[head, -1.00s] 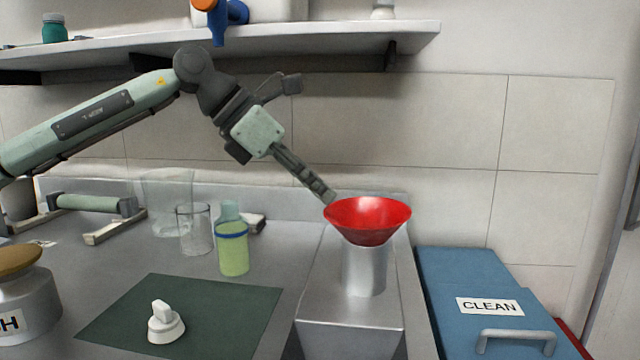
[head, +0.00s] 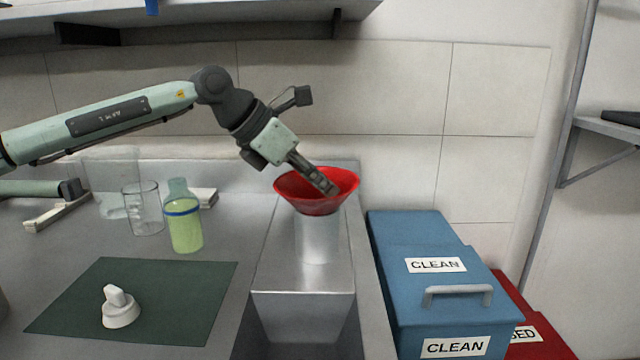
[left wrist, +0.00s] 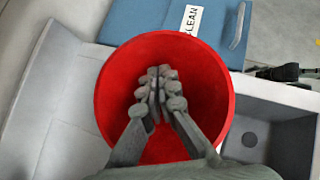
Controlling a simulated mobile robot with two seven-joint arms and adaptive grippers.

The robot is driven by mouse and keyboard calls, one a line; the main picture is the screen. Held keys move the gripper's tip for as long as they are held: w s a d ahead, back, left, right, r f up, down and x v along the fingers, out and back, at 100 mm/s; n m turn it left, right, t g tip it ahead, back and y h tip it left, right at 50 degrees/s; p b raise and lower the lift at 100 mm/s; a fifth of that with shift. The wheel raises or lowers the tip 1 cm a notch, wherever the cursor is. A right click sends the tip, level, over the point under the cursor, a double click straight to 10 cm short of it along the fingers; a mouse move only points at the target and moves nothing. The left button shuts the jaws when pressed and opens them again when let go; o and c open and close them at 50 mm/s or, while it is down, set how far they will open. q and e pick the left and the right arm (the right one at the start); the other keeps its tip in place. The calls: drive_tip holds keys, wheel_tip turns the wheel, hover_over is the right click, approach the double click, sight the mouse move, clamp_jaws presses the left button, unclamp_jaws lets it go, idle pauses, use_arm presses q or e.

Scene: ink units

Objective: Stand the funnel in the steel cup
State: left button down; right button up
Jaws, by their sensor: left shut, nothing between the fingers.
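The red funnel (head: 315,205) sits upright in the mouth of the steel cup (head: 318,240), with its wide cone above the cup's rim. The funnel's spout is hidden. The cup stands on a steel ledge beside the sink. My left gripper (head: 331,189) is shut and empty, with its fingertips over the funnel's mouth. In the left wrist view, the shut fingers (left wrist: 158,85) show in front of the red funnel bowl (left wrist: 205,100); I cannot tell whether they touch it.
A bottle of green liquid (head: 184,222) and a glass beaker (head: 143,210) stand left of the cup. A white stopper (head: 120,310) lies on a dark green mat (head: 190,285). A blue box marked CLEAN (head: 400,240) stands to the right.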

use_arm(q)
drive_tip(key=shift+w+d+f, duration=0.1)
drive_tip(key=shift+d, duration=0.25)
drive_tip(key=shift+w+d+b, duration=0.2)
drive_tip(key=shift+w+d, duration=0.05)
drive_tip(key=shift+d, duration=0.2)
drive_tip(key=shift+w+d+b, duration=0.15)
drive_tip(key=shift+w+d, duration=0.05)
drive_tip(key=shift+d, duration=0.25)
use_arm(e)
drive_tip(key=shift+r, duration=0.75)
drive_tip(key=shift+w+d, duration=0.1)
